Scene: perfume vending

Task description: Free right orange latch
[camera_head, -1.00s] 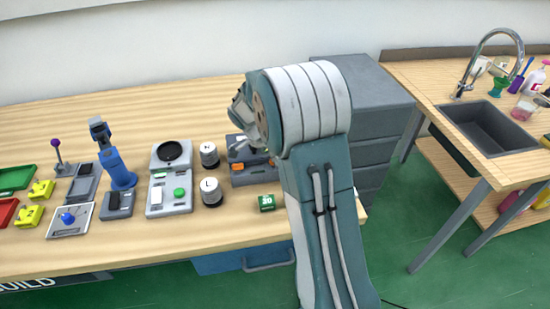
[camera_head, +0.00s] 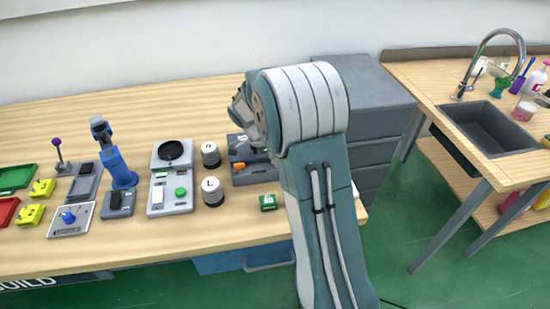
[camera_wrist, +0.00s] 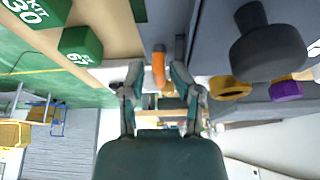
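In the wrist view, an orange latch (camera_wrist: 158,66) stands out from a dark grey surface, between the two fingers of my gripper (camera_wrist: 157,72). The fingers are apart, with a gap on each side of the latch; contact is not visible. In the head view, one orange latch (camera_head: 239,166) shows at the left of a dark grey case (camera_head: 252,177) on the bench. My arm covers the right part of that case, so the right latch is hidden there. The fingertips are also hidden in the head view.
A small green box (camera_head: 268,202) stands in front of the case. Two white-and-black jars (camera_head: 213,192) and a grey button panel (camera_head: 170,195) are at left. A grey drawer cabinet (camera_head: 375,95) is behind my arm. The back of the bench (camera_head: 130,100) is clear.

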